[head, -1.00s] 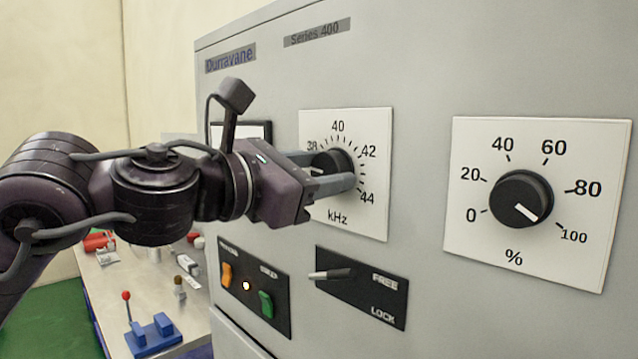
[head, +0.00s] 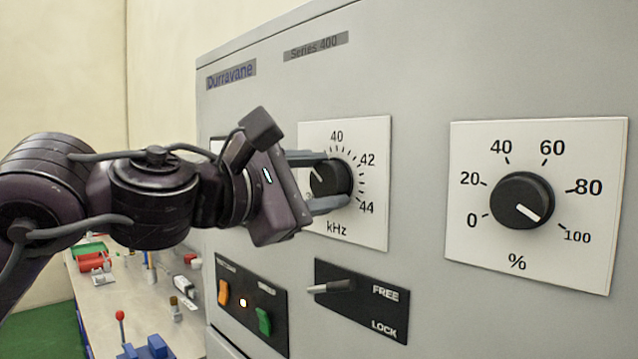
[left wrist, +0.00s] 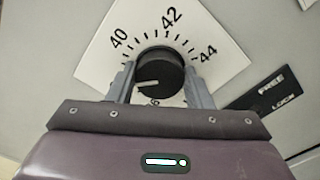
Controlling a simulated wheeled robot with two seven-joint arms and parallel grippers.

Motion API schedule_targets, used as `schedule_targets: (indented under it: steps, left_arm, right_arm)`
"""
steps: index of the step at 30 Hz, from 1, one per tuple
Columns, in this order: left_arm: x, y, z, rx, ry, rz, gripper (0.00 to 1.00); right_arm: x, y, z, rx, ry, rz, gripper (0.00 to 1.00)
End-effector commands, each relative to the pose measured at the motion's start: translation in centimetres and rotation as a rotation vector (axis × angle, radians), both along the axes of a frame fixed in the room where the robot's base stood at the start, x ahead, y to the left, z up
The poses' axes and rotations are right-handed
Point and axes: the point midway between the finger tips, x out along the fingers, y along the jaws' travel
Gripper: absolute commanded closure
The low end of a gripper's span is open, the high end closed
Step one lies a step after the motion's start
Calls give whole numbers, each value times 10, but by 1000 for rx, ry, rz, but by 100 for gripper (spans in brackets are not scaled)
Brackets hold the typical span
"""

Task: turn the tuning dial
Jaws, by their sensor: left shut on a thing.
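The tuning dial (head: 330,178) is a round black knob with a white pointer line on a white kHz plate (head: 374,222) on the grey cabinet. My left gripper (head: 333,179) is shut on the knob, one finger above it and one below in the head view. In the left wrist view the dial (left wrist: 160,72) sits between the two fingers (left wrist: 160,80). Its pointer aims left, below the 40 mark and toward a finger that hides part of the scale. The 42 and 44 marks show clear of the pointer. My right gripper is not in view.
A FREE/LOCK lever (head: 331,287) below the dial lies level with FREE. A switch panel (head: 251,305) with orange and green rockers is to its left. A black % knob (head: 522,200) is to the right. A bench (head: 110,309) holds small items at lower left.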

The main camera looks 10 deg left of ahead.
Motion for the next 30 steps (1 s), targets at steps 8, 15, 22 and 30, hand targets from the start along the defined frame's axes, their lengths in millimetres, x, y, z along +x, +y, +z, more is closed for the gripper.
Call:
schedule_targets:
  steps: [8,15,22,30]
  left_arm:
    - [0,-1,-1,5,-1,-1,77]
    - [0,0,-1,4,-1,-1,39]
    - [0,0,0,4,-2,-1,33]
    - [-15,11,-2,3,-6,1,33]
  right_arm:
    - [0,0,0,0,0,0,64]
    - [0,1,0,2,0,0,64]
    - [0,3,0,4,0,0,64]
    - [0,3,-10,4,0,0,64]
